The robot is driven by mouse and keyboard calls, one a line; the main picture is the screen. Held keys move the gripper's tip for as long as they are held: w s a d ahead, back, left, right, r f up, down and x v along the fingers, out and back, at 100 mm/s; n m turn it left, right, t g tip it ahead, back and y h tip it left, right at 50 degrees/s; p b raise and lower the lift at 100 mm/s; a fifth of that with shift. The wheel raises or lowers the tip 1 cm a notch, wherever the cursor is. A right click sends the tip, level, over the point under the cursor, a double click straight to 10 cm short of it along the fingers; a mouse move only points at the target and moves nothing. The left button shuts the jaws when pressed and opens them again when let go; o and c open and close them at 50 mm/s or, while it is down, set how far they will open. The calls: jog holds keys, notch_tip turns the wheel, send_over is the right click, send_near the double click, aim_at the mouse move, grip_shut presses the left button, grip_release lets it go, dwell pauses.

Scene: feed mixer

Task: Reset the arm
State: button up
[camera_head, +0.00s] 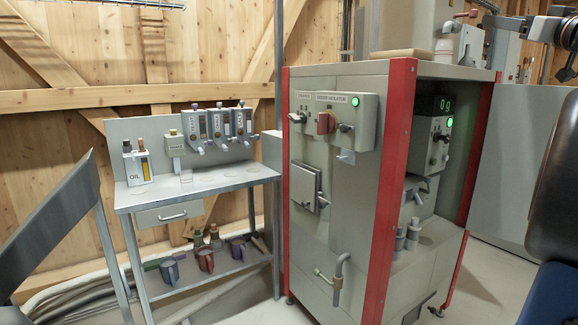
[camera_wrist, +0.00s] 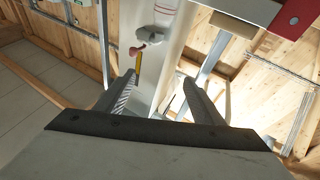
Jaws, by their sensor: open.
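My gripper (camera_wrist: 160,79) shows in the wrist view with its two grey fingers spread apart. Nothing is clamped between them. Beyond the fingertips is a pale cylindrical body (camera_wrist: 165,22) with a grey knob and a small red-ended lever; it looks apart from the fingers, though the distance is hard to judge. In the head view, part of my arm (camera_head: 560,32) reaches in at the upper right edge, high beside the machine's top. Whether the fingers show there is unclear.
The red-framed mixer cabinet (camera_head: 400,120) stands at centre right, with lit green buttons and a "0 g" display. A metal worktable (camera_head: 200,184) with dispensers and an oil bottle (camera_head: 137,165) stands left. Several jugs sit on its lower shelf. A dark slanted panel (camera_head: 50,225) is at the left edge.

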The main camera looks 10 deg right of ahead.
jog(key=s+a+f+m+g+h, duration=0.1)
jog(key=a+f+m+g+h, duration=0.15)
jog(key=a+f, duration=0.6)
jog(key=s+a+f+m+g+h, duration=0.1)
jog(key=a+f+m+g+h, duration=0.2)
jog(key=f, duration=1.1)
jog(key=s+a+f+m+g+h, duration=0.1)
jog(key=a+f+m+g, duration=0.15)
jog(key=a+f, duration=0.65)
jog(key=s+a+f+n+g+y, duration=0.2)
jog(key=s+a+f, duration=0.3)
jog(key=f, duration=0.5)
jog(key=s+a+f+n+g+y, duration=0.2)
jog(key=s+a+f, duration=0.4)
jog(key=f, duration=0.5)
jog(key=s+a+f+n+g+y, duration=0.2)
jog(key=s+a+f+n+g, duration=0.1)
jog(key=s+f, duration=0.6)
jog(key=a+f+g, duration=0.1)
jog(key=a, duration=0.1)
jog(key=shift+a+f+g, duration=0.2)
jog(key=shift+a+g, duration=0.1)
jog(key=shift+a, duration=0.05)
